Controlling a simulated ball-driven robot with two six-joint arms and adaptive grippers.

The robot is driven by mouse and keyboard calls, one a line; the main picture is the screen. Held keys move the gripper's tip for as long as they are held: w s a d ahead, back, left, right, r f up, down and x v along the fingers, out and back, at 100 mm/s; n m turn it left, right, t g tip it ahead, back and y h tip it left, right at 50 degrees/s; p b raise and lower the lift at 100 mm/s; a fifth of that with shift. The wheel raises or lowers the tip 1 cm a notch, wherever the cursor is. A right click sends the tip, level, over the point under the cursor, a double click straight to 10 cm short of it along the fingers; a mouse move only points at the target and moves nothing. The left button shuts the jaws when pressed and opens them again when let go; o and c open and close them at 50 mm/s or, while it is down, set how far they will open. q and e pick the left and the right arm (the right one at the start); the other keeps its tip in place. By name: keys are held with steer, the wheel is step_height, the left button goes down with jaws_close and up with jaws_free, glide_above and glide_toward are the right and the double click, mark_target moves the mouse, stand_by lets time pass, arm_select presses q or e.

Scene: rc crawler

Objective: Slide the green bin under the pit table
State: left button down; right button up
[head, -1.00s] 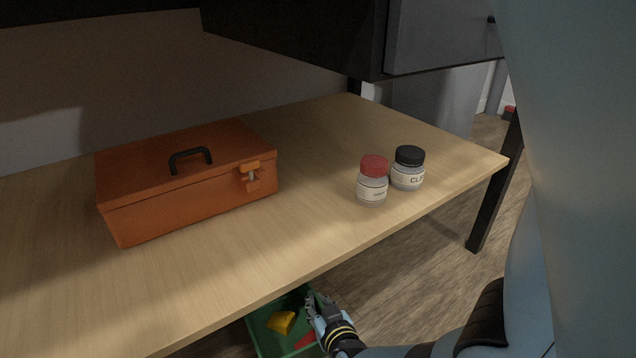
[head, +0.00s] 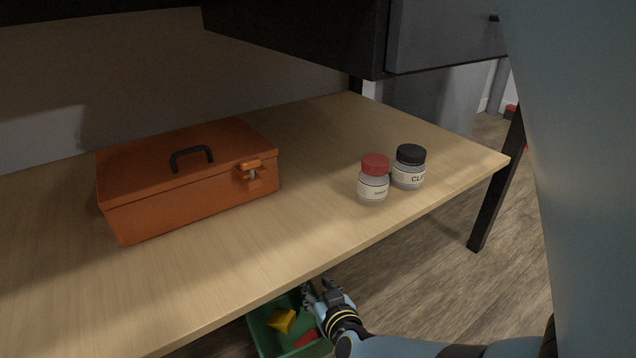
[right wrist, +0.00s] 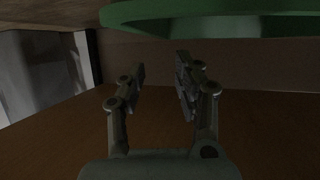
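The green bin (head: 262,337) sits on the floor at the front edge of the wooden table, with its far part hidden by the tabletop. A yellow piece (head: 282,320) and a red piece (head: 306,338) lie in it. My right gripper (head: 313,291) is at the bin's right far side, close to the table edge. In the right wrist view its fingers (right wrist: 161,72) are apart with nothing between them, and the green bin's rim (right wrist: 210,22) spans the top. I cannot tell whether they touch. The pit table (head: 330,240) stands above. My left gripper is not in view.
On the table stand an orange toolbox (head: 190,185), a red-capped jar (head: 373,180) and a black-capped jar (head: 409,168). A dark table leg (head: 496,190) stands at the right. Wooden floor (head: 430,290) right of the bin is open.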

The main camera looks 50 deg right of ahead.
steer(key=shift+r, duration=2.6)
